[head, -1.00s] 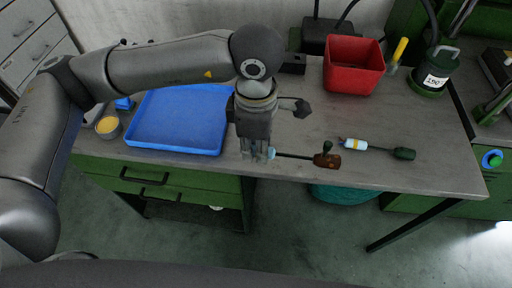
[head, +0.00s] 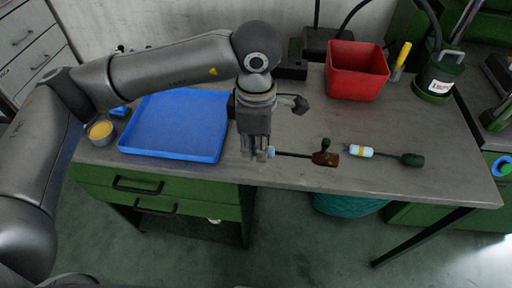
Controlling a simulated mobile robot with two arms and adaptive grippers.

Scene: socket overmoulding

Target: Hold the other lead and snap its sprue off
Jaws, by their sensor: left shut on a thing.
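My left gripper (head: 258,155) points down near the front edge of the workbench and is shut on a lead. The lead's light-blue end (head: 270,152) shows at the fingertips. Its thin dark cable (head: 295,155) runs right to a brown moulded body (head: 326,159) with a green knob-like stub (head: 326,144) standing up on it, which looks like the sprue. A second lead lies to the right, with a light-blue plug (head: 361,151) banded in orange and a dark green body (head: 412,160). No stub is discernible on it. My right gripper is not in view.
A blue tray (head: 175,125) lies left of the gripper, with a small yellow-filled pot (head: 101,132) beside it. A red bin (head: 357,70), a yellow-handled tool (head: 402,55) and a green labelled device (head: 436,76) stand at the back right. The front right of the bench (head: 440,185) is clear.

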